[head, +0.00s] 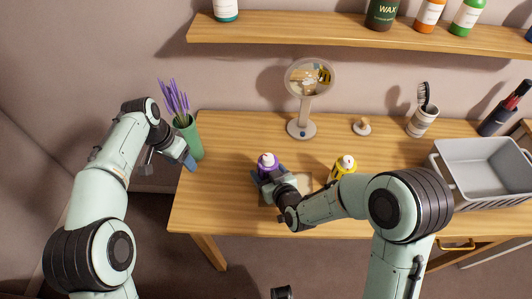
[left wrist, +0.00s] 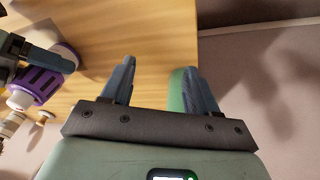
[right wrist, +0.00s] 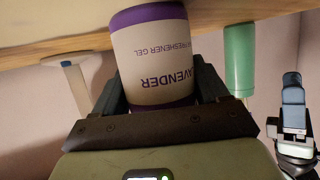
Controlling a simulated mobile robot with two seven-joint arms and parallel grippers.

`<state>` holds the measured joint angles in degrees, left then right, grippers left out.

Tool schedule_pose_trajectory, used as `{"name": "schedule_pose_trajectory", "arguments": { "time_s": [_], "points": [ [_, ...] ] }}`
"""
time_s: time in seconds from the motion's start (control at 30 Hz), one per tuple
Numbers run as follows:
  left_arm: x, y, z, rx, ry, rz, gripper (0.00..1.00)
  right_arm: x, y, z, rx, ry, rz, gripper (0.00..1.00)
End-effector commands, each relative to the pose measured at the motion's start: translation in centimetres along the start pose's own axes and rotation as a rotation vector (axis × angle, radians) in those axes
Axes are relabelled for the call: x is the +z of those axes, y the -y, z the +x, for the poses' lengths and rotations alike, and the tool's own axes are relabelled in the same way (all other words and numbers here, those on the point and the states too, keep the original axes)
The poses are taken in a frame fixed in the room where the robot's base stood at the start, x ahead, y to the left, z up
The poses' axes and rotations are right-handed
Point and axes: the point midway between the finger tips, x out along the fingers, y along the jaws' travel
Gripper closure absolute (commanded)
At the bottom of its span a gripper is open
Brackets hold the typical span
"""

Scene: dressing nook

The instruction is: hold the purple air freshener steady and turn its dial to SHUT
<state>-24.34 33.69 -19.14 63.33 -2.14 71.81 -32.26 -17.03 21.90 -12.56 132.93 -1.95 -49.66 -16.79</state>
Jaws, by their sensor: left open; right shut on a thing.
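The purple air freshener (head: 267,161) stands near the front of the wooden table, with a pale cap on top. My right gripper (head: 268,180) is shut around its body. In the right wrist view the freshener (right wrist: 152,62) sits between the fingers, its label reading "AVENDER" and "FRESHENER GEL", upside down. The left wrist view shows its slatted purple part (left wrist: 40,84) and pale top at the left edge. I cannot read the dial's setting. My left gripper (head: 188,163) is open and empty, left of the freshener, close to the green vase (head: 190,138).
Behind are a round mirror (head: 308,80), a small wooden knobbed item (head: 361,126) and a brush cup (head: 421,122). A grey basket (head: 440,170) is at right. A shelf (head: 330,32) runs above.

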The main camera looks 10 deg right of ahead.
Motion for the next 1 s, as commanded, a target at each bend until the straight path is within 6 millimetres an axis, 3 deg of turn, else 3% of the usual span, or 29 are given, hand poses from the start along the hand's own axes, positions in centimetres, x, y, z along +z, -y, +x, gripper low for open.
{"name": "schedule_pose_trajectory", "arguments": {
  "time_s": [0.03, 0.1, 0.2, 0.33, 0.43, 0.57, 1.0],
  "points": [
    [-2.9, -3.3, -1.9, 0.029, -0.034, 0.153, 0.41, 0.0, 0.0, 0.0, 0.000, 0.000, 0.000, 0.63],
    [-5.4, -7.3, -4.2, 0.069, -0.070, 0.347, 0.41, 0.0, 0.0, 0.0, 0.000, 0.000, 0.000, 0.63],
    [-7.7, -12.3, -7.0, 0.115, -0.119, 0.581, 0.41, 0.0, 0.0, 0.0, 0.000, 0.000, 0.000, 0.63],
    [-9.0, -16.6, -9.5, 0.151, -0.165, 0.789, 0.41, 0.0, 0.0, 0.0, 0.000, 0.000, 0.000, 0.63],
    [-9.3, -18.3, -10.3, 0.165, -0.181, 0.871, 0.41, 0.0, 0.0, 0.0, 0.000, 0.000, 0.000, 0.63],
    [-9.5, -19.1, -9.8, 0.172, -0.186, 0.900, 0.41, 0.0, 0.0, 0.0, 0.000, 0.000, 0.000, 0.63],
    [-10.1, -20.8, -1.9, 0.171, -0.184, 0.896, 0.41, 0.0, 0.0, 0.0, 0.000, -0.001, 0.000, 0.63]
  ]
}}
